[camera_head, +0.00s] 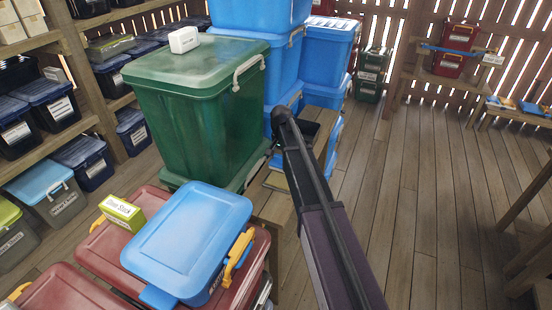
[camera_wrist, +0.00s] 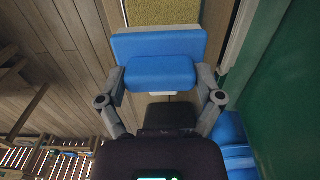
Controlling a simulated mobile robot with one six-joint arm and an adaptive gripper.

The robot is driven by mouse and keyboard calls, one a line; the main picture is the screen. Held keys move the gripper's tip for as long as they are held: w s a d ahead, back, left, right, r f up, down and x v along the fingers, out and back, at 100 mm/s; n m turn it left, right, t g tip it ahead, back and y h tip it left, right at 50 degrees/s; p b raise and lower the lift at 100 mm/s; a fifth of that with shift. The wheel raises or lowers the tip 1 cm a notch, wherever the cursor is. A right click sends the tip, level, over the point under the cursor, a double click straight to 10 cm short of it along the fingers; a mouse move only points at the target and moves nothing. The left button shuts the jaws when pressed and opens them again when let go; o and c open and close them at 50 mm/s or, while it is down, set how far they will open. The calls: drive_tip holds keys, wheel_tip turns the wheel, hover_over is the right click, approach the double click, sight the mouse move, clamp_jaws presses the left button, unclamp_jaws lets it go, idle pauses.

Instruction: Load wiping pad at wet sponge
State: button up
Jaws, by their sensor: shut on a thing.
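In the wrist view my gripper (camera_wrist: 162,82) is shut on a blue wiping pad (camera_wrist: 158,46), one grey finger on each side of its thick blue grip block. The pad's wide flat part lies beyond the fingers. An olive-yellow, rough surface that looks like the wet sponge (camera_wrist: 166,11) shows at the top edge, just past the pad; most of it is out of view or covered. I cannot tell whether the pad touches it.
A large green lidded bin (camera_head: 200,110) stands close left of my arm, with a white object (camera_head: 184,39) on its lid. Blue bins (camera_head: 325,55) stand behind. A blue-lidded bin (camera_head: 190,235) sits on red bins at front left. The plank floor (camera_head: 425,180) at right is clear.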

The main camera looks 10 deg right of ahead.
drive_tip(key=shift+a, duration=0.15)
drive_tip(key=shift+w+f, duration=0.1)
idle(0.3)
drive_tip(key=shift+w+f+b, duration=0.2)
drive_tip(key=shift+w+b, duration=0.05)
drive_tip(key=shift+b, duration=0.05)
drive_tip(key=shift+w+f, duration=0.15)
drive_tip(key=shift+w, duration=0.05)
idle(0.4)
drive_tip(key=shift+f, duration=0.1)
drive_tip(key=shift+f+b, duration=2.9)
drive_tip(key=shift+b, duration=0.2)
